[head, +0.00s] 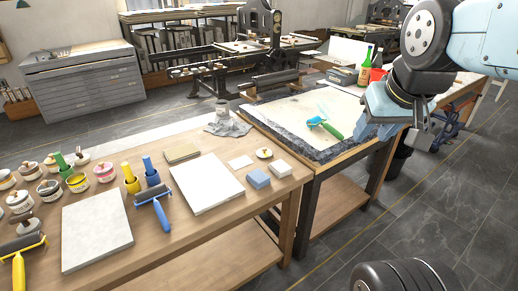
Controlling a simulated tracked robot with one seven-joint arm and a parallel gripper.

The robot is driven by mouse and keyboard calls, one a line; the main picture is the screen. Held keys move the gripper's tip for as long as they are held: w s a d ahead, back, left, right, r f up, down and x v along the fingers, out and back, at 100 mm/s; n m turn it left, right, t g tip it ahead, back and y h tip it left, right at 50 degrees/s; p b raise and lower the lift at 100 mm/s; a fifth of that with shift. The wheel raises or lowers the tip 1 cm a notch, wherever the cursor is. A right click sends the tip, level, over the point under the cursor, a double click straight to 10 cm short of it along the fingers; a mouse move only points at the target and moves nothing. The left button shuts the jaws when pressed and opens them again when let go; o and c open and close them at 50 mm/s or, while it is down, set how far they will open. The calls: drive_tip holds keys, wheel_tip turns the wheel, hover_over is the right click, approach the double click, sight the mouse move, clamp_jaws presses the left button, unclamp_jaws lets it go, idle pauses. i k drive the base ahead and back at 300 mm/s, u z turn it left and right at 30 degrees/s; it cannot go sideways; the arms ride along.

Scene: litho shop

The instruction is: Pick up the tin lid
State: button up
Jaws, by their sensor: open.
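A small round piece, pale with a yellowish centre, looks like the tin lid (264,154). It lies flat near the right end of the wooden worktable (225,247), behind the blue and white blocks. My gripper (405,132) hangs at the right of the head view, over the right edge of the second table and well to the right of the lid. It is open, and nothing shows between its fingers.
A blue block (258,179), a white block (280,169) and a white slab (206,183) lie near the lid. Several ink tins (77,182) and rollers (155,204) stand left.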

sight(264, 153)
drive_tip(key=i, duration=0.85)
drive_tip(key=z, duration=0.05)
